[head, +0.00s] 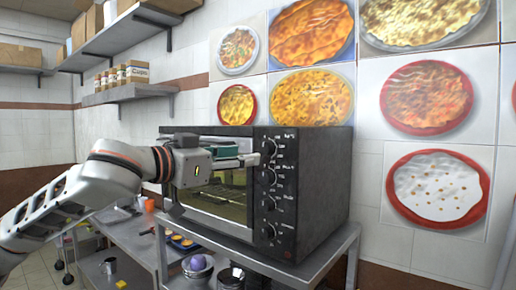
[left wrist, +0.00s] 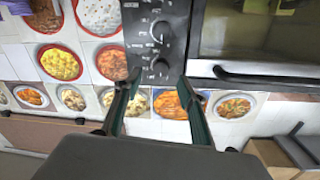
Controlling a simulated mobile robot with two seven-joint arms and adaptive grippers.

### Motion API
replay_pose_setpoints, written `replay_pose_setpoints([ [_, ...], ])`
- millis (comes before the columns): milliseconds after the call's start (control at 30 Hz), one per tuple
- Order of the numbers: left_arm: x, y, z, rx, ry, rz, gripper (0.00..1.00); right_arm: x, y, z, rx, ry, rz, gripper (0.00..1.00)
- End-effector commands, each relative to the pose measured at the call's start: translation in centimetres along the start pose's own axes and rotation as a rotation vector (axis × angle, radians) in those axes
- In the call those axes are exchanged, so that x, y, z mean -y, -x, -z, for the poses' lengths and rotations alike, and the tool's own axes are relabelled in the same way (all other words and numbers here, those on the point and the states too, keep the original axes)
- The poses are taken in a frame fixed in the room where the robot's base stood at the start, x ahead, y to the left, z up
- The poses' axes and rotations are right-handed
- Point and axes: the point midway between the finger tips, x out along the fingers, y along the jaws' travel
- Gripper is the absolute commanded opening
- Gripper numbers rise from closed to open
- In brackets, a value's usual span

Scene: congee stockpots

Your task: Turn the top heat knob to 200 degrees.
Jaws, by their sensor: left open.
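The black oven (head: 315,180) has a column of several knobs on its front panel. The top heat knob (head: 269,147) is round and dark with a light mark; its set value is too small to read. My left gripper (head: 250,160) is open in front of the panel, with its fingertips close to the top knob. In the left wrist view, which is upside down, the top knob (left wrist: 160,68) sits between the two spread finger tips (left wrist: 159,79). I cannot tell whether either finger touches it. My right gripper is not in view.
The oven stands on a metal table (head: 285,262). Its glass door (head: 215,195) and handle lie beside the knobs, behind my left arm. Lower knobs, such as the second knob (head: 268,177), are close below. Wall shelves (head: 130,93) hold jars and boxes.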

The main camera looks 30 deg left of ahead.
Motion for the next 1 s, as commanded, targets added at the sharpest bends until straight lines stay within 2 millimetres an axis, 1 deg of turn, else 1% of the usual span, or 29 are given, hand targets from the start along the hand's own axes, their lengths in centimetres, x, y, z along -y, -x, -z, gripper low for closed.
replay_pose_setpoints([
  [67, 0.2, 0.5, 0.7, -0.005, 0.001, 0.009, 0.41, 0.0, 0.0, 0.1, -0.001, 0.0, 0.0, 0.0],
  [167, 0.4, 0.2, 0.9, -0.005, 0.004, 0.011, 0.41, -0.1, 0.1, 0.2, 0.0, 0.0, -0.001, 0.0],
  [267, 0.4, -0.7, 0.9, -0.005, 0.006, 0.01, 0.41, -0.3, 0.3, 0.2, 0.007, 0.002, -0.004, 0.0],
  [367, 0.3, -1.9, 1.0, -0.005, 0.006, 0.008, 0.41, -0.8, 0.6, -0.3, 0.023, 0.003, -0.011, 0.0],
  [500, 0.4, -3.9, 0.9, -0.006, 0.006, 0.009, 0.41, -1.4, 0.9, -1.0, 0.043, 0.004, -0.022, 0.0],
  [700, 0.4, -6.2, 0.9, -0.005, 0.004, 0.01, 0.41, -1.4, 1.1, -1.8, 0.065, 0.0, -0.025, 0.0],
  [833, 0.4, -6.9, 0.8, -0.005, 0.002, 0.011, 0.41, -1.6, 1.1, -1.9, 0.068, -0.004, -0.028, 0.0],
  [1000, 0.4, -7.1, 0.8, -0.005, 0.0, 0.012, 0.41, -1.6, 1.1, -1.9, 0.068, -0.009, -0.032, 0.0],
])
